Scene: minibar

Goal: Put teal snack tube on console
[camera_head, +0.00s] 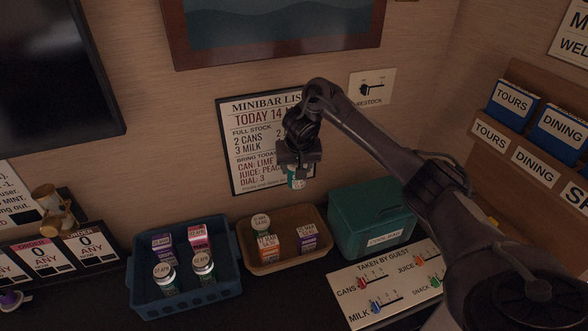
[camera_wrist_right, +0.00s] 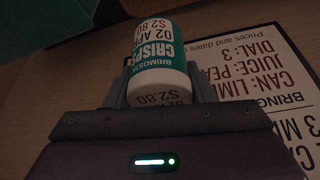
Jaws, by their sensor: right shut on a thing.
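The teal snack tube (camera_head: 297,182), white and teal, hangs in my right gripper (camera_head: 296,166) in the head view, in front of the minibar list. In the right wrist view the tube (camera_wrist_right: 160,58) sits between the two fingers of my right gripper (camera_wrist_right: 160,88), with its printing upside down. The gripper is shut on it and holds it in the air above the brown tray. A long dark surface (camera_head: 290,290) runs under the trays; I cannot tell whether this is the console. My left gripper is not in view.
A blue crate (camera_head: 150,305) holds several bottles and cartons. A brown tray (camera_head: 255,268) holds a few items. A teal box (camera_head: 372,215) and a slider board (camera_head: 350,300) stand to the right. The minibar list (camera_head: 240,155) and a restock switch (camera_head: 372,88) are on the wall.

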